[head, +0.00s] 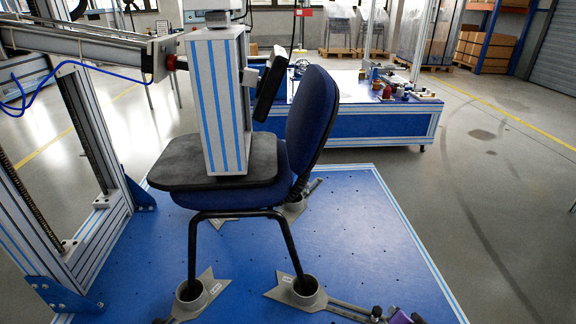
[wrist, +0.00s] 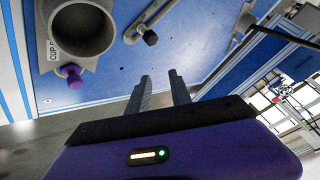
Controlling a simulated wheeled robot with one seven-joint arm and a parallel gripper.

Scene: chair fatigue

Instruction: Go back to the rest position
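My gripper (wrist: 160,75) shows in the wrist view, with its two grey fingers apart and nothing between them. It is over the blue platform (wrist: 110,75), beside a grey clamp cup (wrist: 82,28) with a purple knob (wrist: 70,76) on its side. The fingers look clear of the cup. In the head view a small purple and black shape shows at the bottom edge, right of centre; I cannot tell whether it is part of my gripper. The blue chair (head: 310,115) stands upright on the platform, with its front legs in grey cups (head: 203,293).
A striped press column (head: 220,105) stands on the chair's seat pad. A slotted bar with a black knob (wrist: 150,38) lies on the platform. A metal frame (head: 90,130) rises at the left. A blue workbench (head: 350,127) stands behind. The grey floor at the right is clear.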

